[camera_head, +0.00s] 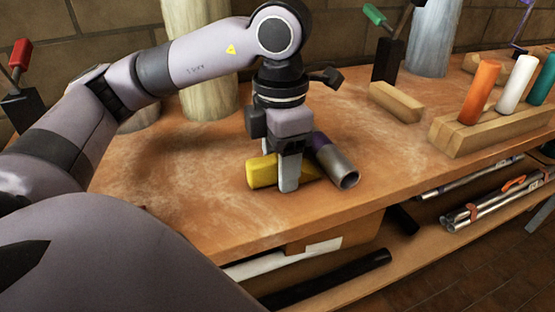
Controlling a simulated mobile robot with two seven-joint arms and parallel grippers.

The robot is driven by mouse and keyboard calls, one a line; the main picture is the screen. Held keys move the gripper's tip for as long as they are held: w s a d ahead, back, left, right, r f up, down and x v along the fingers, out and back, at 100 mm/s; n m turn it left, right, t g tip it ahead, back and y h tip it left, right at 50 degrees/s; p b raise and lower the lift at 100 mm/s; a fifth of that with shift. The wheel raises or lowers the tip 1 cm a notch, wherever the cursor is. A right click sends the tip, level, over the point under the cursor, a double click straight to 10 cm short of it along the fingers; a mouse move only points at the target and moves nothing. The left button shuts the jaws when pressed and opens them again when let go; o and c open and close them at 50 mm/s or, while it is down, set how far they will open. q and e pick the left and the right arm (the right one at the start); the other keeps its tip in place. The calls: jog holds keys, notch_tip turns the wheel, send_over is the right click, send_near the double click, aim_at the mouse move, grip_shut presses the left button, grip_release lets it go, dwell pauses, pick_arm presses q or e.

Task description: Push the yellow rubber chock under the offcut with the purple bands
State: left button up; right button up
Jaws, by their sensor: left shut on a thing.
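The yellow rubber chock (262,171) lies on the wooden workbench (384,178). My left gripper (288,183) points down at it and is shut on it; the finger and wrist hide its middle. The offcut with the purple bands (344,169) is a grey pipe piece lying just right of the gripper, its open end towards the bench's front edge. A purple band shows on its upper part, next to the gripper. The chock's right end lies close to the offcut; I cannot tell whether they touch. My right gripper is not in view.
A wooden rack (483,136) with orange, white and teal pegs stands at the right. A loose wood block (396,102) lies behind the offcut. Pale upright cylinders stand at the back. A lower shelf (405,252) holds pipes. The bench is clear left of the chock.

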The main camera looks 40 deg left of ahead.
pick_arm(q)
jog(key=shift+w+d, duration=0.3)
jog(key=shift+w, duration=0.3)
jog(key=o, duration=1.2)
jog(key=shift+r, duration=0.1)
notch_tip(320, 180, up, 7)
jog(key=shift+r+p, duration=0.1)
jog(key=shift+p, duration=1.05)
jog(key=shift+s+d, duration=0.1)
